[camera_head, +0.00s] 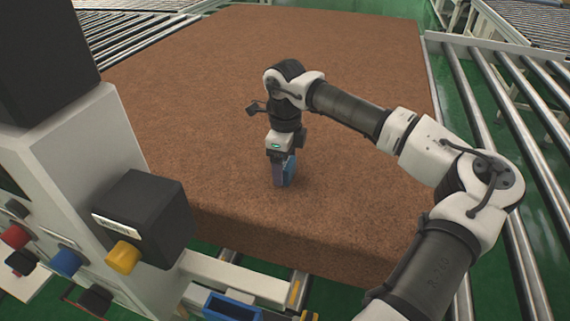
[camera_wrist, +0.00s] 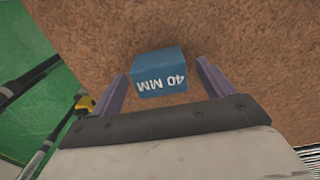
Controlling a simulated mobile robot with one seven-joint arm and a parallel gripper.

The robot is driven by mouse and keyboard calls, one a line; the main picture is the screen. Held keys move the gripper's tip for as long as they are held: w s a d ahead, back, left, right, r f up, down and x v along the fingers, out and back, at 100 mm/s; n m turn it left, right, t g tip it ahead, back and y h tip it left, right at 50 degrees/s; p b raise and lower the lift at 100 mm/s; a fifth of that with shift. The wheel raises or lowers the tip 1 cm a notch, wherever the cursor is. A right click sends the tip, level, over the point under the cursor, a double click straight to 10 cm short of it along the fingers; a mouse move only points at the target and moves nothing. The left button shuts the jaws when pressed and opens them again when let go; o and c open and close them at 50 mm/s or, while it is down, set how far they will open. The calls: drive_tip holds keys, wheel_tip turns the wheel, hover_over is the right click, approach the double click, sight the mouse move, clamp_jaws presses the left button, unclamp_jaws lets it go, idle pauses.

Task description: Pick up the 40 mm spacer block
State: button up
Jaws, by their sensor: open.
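The blue spacer block (camera_wrist: 159,68) lies on the brown mattress (camera_wrist: 240,30), with "40 MM" in white on its near face, upside down in the wrist view. My gripper (camera_wrist: 160,72) is open, with one purple finger on each side of the block and a visible gap on both sides. In the head view my gripper (camera_head: 281,170) points down at the mattress near its front edge. Part of the blue block (camera_head: 291,171) shows at the fingers there; the rest is hidden behind them.
A white machine with a black box (camera_head: 150,215) and coloured buttons stands at the left front. A blue bin (camera_head: 232,307) sits below the mattress's front edge. Roller conveyors (camera_head: 500,110) flank the mattress, whose top is otherwise clear.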

drive_tip(key=shift+f, duration=0.25)
drive_tip(key=c, duration=1.1)
drive_tip(key=shift+r, duration=0.1)
